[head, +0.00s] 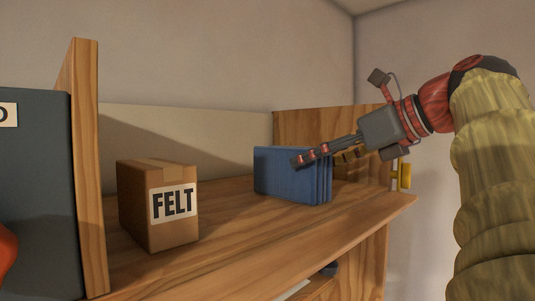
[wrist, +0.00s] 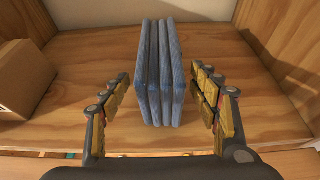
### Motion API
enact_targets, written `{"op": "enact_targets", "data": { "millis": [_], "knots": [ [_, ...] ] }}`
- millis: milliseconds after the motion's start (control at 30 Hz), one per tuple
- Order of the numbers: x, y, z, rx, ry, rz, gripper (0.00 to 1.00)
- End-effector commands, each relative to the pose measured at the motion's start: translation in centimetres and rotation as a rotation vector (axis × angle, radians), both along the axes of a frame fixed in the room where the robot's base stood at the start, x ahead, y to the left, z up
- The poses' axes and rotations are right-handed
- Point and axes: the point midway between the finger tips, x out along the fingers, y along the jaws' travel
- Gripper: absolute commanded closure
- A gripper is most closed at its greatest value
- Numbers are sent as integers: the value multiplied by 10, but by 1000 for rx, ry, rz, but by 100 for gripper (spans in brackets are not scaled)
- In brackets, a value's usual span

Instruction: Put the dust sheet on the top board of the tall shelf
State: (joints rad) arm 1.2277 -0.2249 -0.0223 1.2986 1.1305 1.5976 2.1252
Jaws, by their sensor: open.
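The dust sheet (head: 290,175) looks like a blue block folded in several upright layers. It stands on the wooden shelf board (head: 235,215), towards its right end. My gripper (head: 318,157) reaches in from the right and is open. In the wrist view the sheet (wrist: 160,75) stands upright between the two spread fingers of my gripper (wrist: 160,80), with a gap on each side. Its near end reaches back between the fingers. Part of its right end is behind a finger in the head view.
A cardboard box labelled FELT (head: 160,215) stands left of the sheet; it also shows in the wrist view (wrist: 22,78). A wooden side panel (head: 85,170) and a dark grey box (head: 40,200) are further left. A low end panel (head: 300,128) closes the right. Board between box and sheet is clear.

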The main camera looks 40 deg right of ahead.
Motion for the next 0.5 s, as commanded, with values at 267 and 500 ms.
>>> {"op": "enact_targets", "data": {
  "millis": [267,500],
  "knots": [
    [-29,-5,12,0,-1,-3,38],
    [-36,-5,15,0,0,0,38]
  ]
}}
